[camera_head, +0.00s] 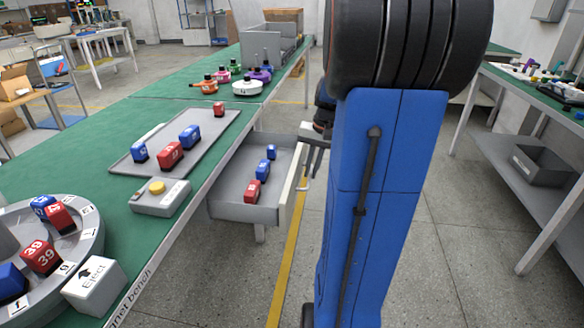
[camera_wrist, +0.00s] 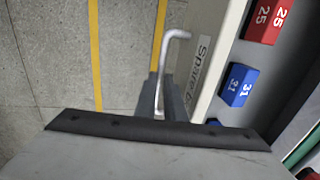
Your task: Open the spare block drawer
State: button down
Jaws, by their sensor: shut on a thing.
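The spare block drawer (camera_head: 240,211) stands pulled out from the side of the green-topped bench, with red and blue blocks (camera_head: 252,191) inside. Its pale front also shows in the wrist view, with a partly hidden "Spare b…" label (camera_wrist: 200,65). A red block marked 25 (camera_wrist: 265,22) and a blue block marked 31 (camera_wrist: 238,86) lie behind that front. My gripper (camera_head: 309,172) is at the drawer's front, beside my blue arm link. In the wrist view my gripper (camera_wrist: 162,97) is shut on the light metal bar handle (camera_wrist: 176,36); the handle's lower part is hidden.
The bench carries a grey tray (camera_head: 125,160) with blocks, a box with a yellow button (camera_head: 157,187), and a round block holder (camera_head: 88,245). Clear grey floor with a yellow line (camera_head: 290,245) lies before the drawer. Another bench (camera_head: 555,105) stands at right.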

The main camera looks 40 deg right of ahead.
jog(key=shift+s+d, duration=1.4)
jog(key=shift+s, duration=0.3)
jog(key=c, duration=1.8)
grip_release()
jog(key=shift+c, duration=0.2)
notch_tip(320, 180, up, 17)
jog(key=s+d, duration=0.2)
jog(key=shift+s, duration=0.3)
